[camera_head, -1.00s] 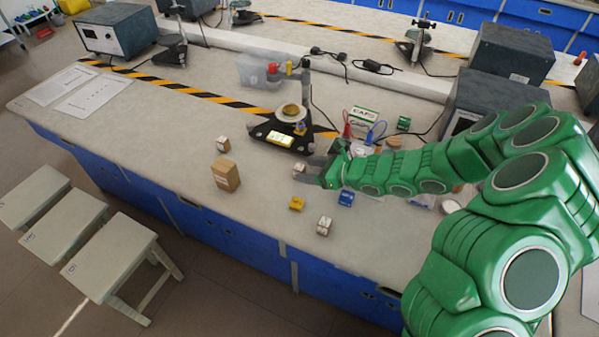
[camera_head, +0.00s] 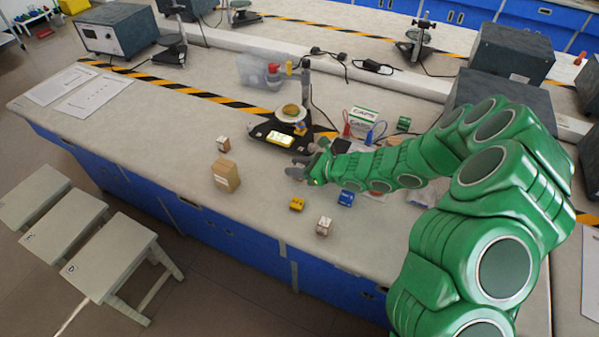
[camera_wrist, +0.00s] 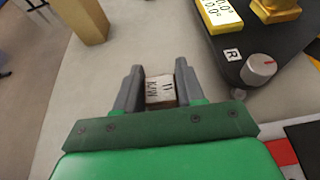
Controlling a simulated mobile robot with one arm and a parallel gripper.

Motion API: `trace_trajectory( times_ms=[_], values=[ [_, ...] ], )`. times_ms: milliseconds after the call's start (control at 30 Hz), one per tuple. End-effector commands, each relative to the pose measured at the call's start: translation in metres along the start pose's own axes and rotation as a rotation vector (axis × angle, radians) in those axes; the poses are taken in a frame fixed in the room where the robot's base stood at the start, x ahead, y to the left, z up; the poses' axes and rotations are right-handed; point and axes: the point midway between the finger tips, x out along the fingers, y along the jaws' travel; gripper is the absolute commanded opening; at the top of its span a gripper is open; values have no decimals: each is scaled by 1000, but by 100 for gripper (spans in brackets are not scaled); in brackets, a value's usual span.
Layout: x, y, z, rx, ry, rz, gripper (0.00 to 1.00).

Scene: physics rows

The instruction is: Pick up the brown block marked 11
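A small block (camera_wrist: 160,90) with a whitish marked face and a brownish side lies between my fingers in the wrist view. The marking looks like 11 with letters beside it, seen turned. My gripper (camera_wrist: 160,68) has its two grey fingers on either side of the block, with narrow gaps that suggest it is not clamped. In the head view my gripper (camera_head: 296,169) is low over the bench, left of the blue block (camera_head: 346,198), and hides the marked block.
A scale (camera_head: 281,138) stands just behind my gripper. A tan box (camera_head: 226,175), a yellow block (camera_head: 297,204) and two small whitish-brown blocks (camera_head: 223,143) (camera_head: 325,226) stand nearby.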

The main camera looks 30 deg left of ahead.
Motion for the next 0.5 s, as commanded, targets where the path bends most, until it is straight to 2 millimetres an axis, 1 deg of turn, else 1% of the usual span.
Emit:
trace_trajectory(
  times_ms=[33, 167, 200, 500],
  values=[
    [0, 0, 0, 0, 0, 0, 29],
    [0, 0, 0, 0, 0, 0, 9],
    [0, 0, 0, 0, 0, 0, 8],
    [-1, 0, 3, -1, 0, 0, 7]
  ],
)
